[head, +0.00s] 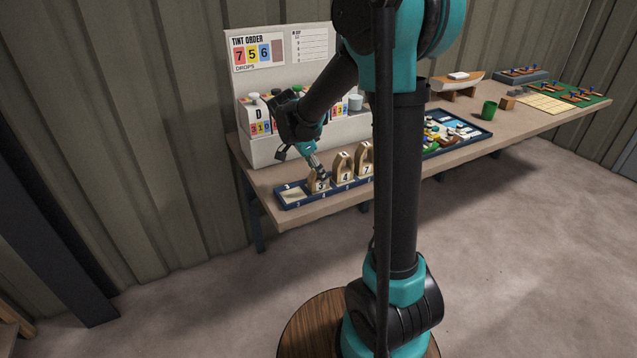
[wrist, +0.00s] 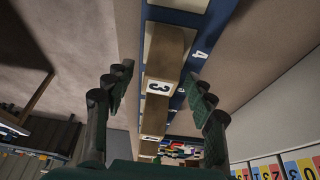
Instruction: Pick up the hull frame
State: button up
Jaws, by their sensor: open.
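Several pale wooden hull frames with arched tops stand in a row in a blue tray (head: 291,203) near the bench's front edge. The leftmost hull frame (head: 317,186) is directly below my gripper (head: 319,172) in the head view. In the wrist view, a wooden block top (wrist: 160,87) marked with what looks like a 3 lies between the two spread fingers of my gripper (wrist: 158,90). The fingers are open, with a gap on each side. Two more frames, the middle one (head: 343,166) and a right one marked 7 (head: 365,160), stand to its right.
A tint-order board (head: 275,55) with bottles (head: 257,113) stands behind the tray. My arm hides part of the bench.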

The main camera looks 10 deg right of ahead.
jog(key=shift+d+f, duration=0.15)
jog(key=shift+f, duration=0.2)
grip_shut()
jog(key=shift+r, duration=0.15)
